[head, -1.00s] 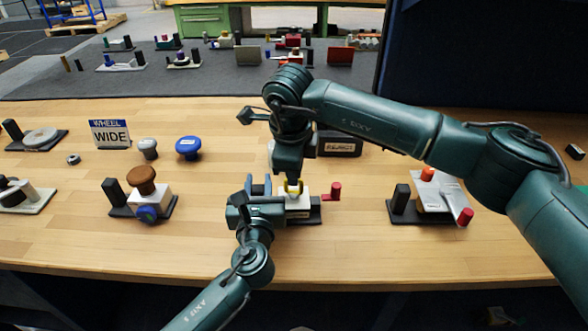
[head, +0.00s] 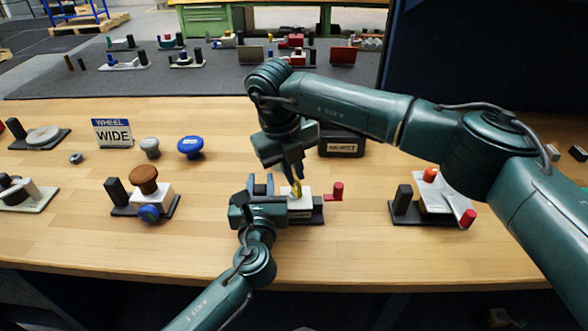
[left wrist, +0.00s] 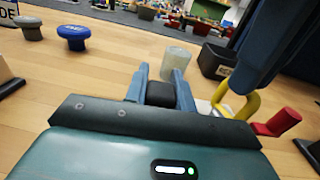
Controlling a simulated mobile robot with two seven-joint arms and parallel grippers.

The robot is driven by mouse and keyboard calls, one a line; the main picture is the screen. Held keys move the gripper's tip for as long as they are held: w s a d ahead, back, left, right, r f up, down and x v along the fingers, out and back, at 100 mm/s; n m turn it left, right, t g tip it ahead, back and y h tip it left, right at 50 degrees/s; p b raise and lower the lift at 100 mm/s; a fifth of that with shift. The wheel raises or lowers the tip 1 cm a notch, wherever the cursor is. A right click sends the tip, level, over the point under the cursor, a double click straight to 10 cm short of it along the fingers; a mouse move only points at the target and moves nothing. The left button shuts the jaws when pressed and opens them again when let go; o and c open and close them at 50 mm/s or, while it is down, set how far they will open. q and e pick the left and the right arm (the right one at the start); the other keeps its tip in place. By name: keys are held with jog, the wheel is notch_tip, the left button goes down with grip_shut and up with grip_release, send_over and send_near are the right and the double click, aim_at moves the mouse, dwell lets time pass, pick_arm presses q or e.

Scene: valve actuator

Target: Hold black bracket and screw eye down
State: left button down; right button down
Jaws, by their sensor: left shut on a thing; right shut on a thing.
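The yellow screw eye (head: 296,190) stands on a white block (head: 302,203) with a dark base. My right gripper (head: 294,176) comes down from above, tilted, and is shut on the screw eye. It also shows in the left wrist view (left wrist: 252,104). My left gripper (head: 261,187) is at the left end of this unit. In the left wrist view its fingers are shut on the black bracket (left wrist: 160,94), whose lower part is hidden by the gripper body. A red knob (head: 338,190) sticks out at the unit's right side.
A black REJECT bin (head: 341,145) stands behind the unit. A pale cylinder (left wrist: 178,62) stands beyond my left fingers. Another unit with red and orange knobs (head: 433,195) is to the right, and one with a brown knob (head: 144,179) is to the left. The front table strip is clear.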

jog(key=m, duration=0.3)
jog(key=shift+w+a+r+m+g, duration=0.1)
jog(key=shift+w+r+m+g, duration=0.05)
jog(key=shift+r+m+g, duration=0.2)
jog(key=m, duration=0.3)
jog(key=shift+f+m+g, duration=0.1)
jog(key=shift+m+g, duration=0.25)
jog(key=c, duration=1.5)
grip_release()
jog(key=shift+f, duration=0.15)
notch_tip(320, 180, up, 12)
jog(key=a, duration=0.2)
jog(key=shift+a, duration=0.1)
